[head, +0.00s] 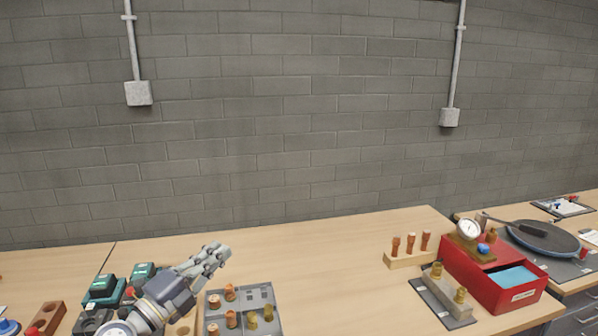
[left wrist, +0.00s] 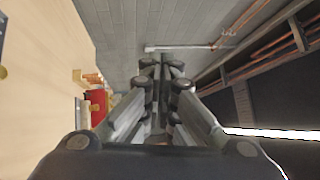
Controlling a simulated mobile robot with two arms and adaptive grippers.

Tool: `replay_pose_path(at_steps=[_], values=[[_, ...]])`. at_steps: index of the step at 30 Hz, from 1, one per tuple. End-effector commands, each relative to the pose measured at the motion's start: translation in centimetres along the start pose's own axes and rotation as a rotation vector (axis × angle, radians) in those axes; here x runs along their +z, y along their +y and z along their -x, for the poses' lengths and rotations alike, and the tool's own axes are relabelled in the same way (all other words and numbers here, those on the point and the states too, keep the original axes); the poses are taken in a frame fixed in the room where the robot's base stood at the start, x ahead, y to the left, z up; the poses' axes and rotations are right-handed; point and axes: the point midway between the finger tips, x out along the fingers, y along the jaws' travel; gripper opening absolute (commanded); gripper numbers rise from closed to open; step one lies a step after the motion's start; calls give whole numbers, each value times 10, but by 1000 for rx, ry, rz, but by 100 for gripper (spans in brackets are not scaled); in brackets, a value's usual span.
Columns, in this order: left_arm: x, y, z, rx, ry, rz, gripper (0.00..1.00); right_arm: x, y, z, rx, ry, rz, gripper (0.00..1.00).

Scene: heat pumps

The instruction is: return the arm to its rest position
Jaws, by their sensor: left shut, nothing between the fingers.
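My left gripper (head: 215,256) is in the head view, raised above the wooden bench, left of the middle. Its arm comes in from the bottom left. In the left wrist view its fingers (left wrist: 162,75) are close together with nothing between them. The gripper points up and to the right in the head view, apart from the objects on the bench. My right gripper does not show in either view.
Below the gripper is a grey tray (head: 262,290) with several copper and brass fittings. Green-and-black devices (head: 104,289) stand at left. A red box (head: 490,272), a wooden block (head: 408,259) and a round pan (head: 543,237) are at right. The bench (head: 335,265) is clear mid-picture.

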Motion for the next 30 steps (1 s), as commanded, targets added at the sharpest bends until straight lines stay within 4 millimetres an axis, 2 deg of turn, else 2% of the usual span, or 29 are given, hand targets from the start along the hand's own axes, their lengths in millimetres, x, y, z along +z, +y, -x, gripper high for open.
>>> replay_pose_path(at_steps=[2,5,8,11,13,15,18,21,25,30], values=[[-2,-5,16,-101,-119,164,0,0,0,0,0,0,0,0],[10,1,46,-176,-307,363,0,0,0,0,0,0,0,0],[23,27,85,-185,-520,563,0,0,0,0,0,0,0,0],[26,70,132,-127,-745,756,0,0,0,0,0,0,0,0],[18,105,170,-49,-901,887,0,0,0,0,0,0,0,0],[0,139,208,56,-1040,1003,0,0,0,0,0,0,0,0],[-35,177,255,221,-1195,1140,0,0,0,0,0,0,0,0],[-71,200,292,375,-1297,1237,0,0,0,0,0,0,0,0],[-115,216,329,549,-1379,1328,0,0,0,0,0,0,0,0],[-167,223,367,759,-1440,1419,0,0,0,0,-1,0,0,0]])
